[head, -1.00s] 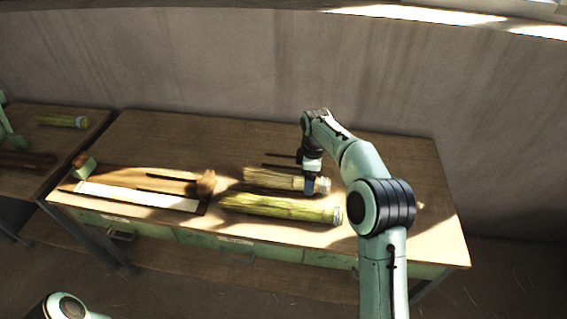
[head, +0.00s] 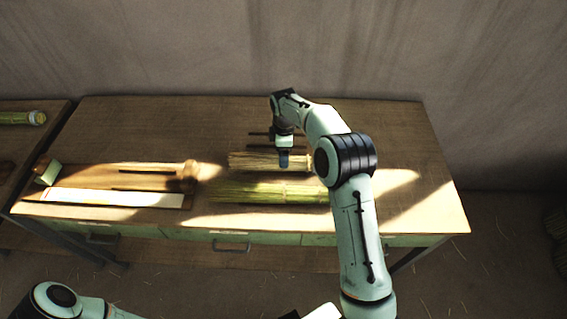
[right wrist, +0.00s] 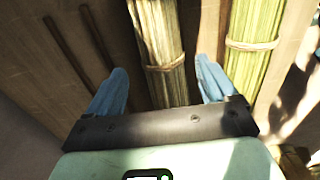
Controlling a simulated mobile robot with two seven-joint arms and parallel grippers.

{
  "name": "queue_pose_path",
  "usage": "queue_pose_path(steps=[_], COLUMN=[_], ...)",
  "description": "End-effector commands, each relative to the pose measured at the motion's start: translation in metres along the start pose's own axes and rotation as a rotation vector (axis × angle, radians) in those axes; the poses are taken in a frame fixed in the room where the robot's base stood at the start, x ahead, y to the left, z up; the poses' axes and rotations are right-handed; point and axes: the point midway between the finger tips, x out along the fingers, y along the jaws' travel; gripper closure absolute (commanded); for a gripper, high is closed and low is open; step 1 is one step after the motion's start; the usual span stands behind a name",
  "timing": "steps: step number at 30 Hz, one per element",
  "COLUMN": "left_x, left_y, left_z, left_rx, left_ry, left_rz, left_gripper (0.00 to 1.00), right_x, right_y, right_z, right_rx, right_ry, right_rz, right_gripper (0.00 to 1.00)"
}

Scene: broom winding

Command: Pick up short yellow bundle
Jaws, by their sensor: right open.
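The short yellow bundle (head: 250,162) of straw lies on the workbench, behind a longer greener bundle (head: 265,192). My right gripper (head: 284,160) is over the right part of the yellow bundle. In the right wrist view the open blue fingers (right wrist: 162,68) are on either side of the yellow bundle (right wrist: 157,35), near its pale tie. I cannot tell whether either finger touches it. The green bundle (right wrist: 256,30) is just outside the right-hand finger there. My left gripper is out of view; only part of my left arm shows at the bottom left.
Thin dark rods (right wrist: 72,55) lie on the bench behind the yellow bundle. A long pale strip (head: 115,198) and a wooden piece with a round knob (head: 188,172) lie to the left. The bench's (head: 330,110) back and right side are clear. Another bundle (head: 20,118) lies on the side table.

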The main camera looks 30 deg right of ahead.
Motion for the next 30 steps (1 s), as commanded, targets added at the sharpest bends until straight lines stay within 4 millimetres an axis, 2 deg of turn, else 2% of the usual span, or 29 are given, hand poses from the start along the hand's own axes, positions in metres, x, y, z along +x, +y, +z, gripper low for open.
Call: queue_pose_path(steps=[10, 19, 24, 25, 30], left_x=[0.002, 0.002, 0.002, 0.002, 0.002], left_y=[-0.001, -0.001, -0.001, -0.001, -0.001], left_z=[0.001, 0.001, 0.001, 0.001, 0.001], left_rx=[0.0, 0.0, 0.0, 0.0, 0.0], left_ry=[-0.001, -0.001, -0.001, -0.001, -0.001], left_rz=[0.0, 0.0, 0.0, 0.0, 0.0], left_gripper=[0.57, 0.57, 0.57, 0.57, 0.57], right_x=[0.046, 0.051, 0.051, 0.051, 0.051], right_y=[-0.003, -0.003, -0.003, -0.003, -0.003], right_z=[-0.002, -0.002, -0.002, -0.002, -0.002], right_rx=[0.0, 0.001, 0.001, 0.001, 0.0], right_ry=[-0.002, 0.0, -0.001, -0.001, -0.001], right_rz=[-0.001, 0.0, -0.001, -0.001, -0.001], right_gripper=[0.15, 0.15, 0.7, 0.76, 0.76])
